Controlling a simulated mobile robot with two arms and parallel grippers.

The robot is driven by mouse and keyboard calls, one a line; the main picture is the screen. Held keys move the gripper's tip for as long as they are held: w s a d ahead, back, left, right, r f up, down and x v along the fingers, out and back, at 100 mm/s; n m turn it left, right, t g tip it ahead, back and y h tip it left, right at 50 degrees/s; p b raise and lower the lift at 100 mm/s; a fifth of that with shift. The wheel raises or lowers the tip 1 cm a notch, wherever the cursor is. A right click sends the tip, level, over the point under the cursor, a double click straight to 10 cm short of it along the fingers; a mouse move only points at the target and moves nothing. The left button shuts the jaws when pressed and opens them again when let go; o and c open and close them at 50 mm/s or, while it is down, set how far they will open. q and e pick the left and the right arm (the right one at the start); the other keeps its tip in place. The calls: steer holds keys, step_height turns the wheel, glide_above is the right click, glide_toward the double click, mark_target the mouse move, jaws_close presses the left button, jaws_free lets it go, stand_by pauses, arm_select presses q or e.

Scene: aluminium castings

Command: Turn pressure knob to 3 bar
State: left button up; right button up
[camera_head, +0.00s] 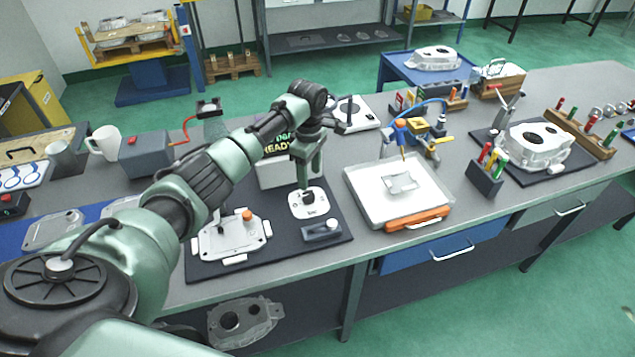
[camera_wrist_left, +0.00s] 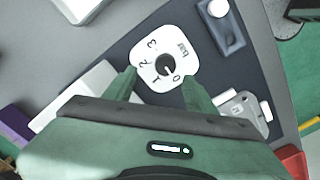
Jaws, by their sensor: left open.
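The pressure knob (camera_wrist_left: 163,66) is a small dark knob on a white rounded dial plate (camera_wrist_left: 184,42) marked 0, 1, 2, 3 and BAR. In the head view the dial plate (camera_head: 320,207) lies on the dark mat, with the knob (camera_head: 307,197) at its middle. My left gripper (camera_head: 306,184) points down just above the knob. In the left wrist view its open fingers (camera_wrist_left: 160,76) are on either side of the knob's near part; contact cannot be told. The knob's exact setting is unclear. My right gripper is not in view.
A metal plate fixture (camera_head: 232,238) with an orange knob lies to the left on the mat. A dark block (camera_head: 320,232) with a white knob is in front of the dial. A box with a READY display stands behind my arm. A lidded tray (camera_head: 365,205) is to the right.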

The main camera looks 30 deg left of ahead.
mark_target(308, 195)
arm_select(q)
steer(key=f, duration=0.1)
steer(key=s+f, duration=0.1)
steer(key=f, duration=0.2)
steer(key=shift+s+f+p, duration=0.25)
steer(key=shift+p, duration=0.1)
steer(key=shift+w+f, duration=0.15)
steer(key=shift+f, duration=0.4)
steer(key=shift+w+f, duration=0.15)
steer(key=shift+f, duration=0.6)
steer(key=c, duration=1.1)
jaws_close()
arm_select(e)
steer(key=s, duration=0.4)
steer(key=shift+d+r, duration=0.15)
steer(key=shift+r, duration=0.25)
